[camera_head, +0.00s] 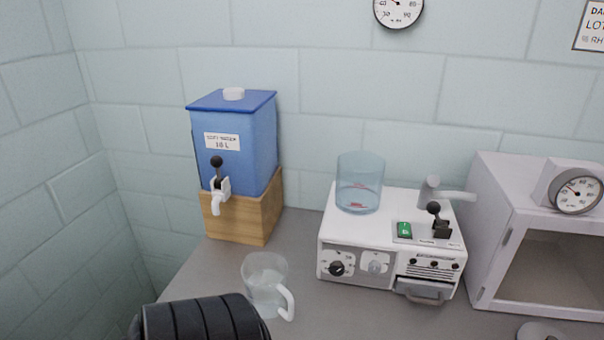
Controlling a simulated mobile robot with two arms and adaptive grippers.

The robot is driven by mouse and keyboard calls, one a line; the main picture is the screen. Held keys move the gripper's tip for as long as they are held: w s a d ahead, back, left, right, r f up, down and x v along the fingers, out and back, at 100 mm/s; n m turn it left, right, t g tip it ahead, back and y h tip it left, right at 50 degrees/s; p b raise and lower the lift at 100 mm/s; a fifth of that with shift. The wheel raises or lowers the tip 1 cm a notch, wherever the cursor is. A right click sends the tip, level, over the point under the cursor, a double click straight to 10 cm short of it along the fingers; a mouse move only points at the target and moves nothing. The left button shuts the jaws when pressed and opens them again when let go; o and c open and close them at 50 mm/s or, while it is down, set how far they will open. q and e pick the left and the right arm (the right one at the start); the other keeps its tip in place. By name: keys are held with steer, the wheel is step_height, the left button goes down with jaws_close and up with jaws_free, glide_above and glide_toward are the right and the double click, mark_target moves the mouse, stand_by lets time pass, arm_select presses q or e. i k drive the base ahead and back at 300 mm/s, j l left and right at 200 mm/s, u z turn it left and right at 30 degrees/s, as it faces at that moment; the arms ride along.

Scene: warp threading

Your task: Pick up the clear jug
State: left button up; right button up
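The clear jug (264,276) stands upright on the grey counter, left of the middle. Its pale handle (287,301) points toward the lower right. The jug looks see-through, and I cannot tell if anything is in it. A black ribbed part of my arm (200,320) comes in at the bottom edge and lies in front of and left of the jug; in the picture it reaches close to the jug's base. No fingertips of my left or right gripper show.
A blue water tank (240,140) with a tap (218,195) stands on a wooden block (243,220) behind the jug. A white machine (340,240) bearing a clear cylinder (360,185) stands right of it. A grey cabinet (487,225) is at far right. Bare counter (350,315) lies right of the jug.

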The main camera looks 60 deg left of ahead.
mark_target(270, 301)
steer(key=u, duration=1.65)
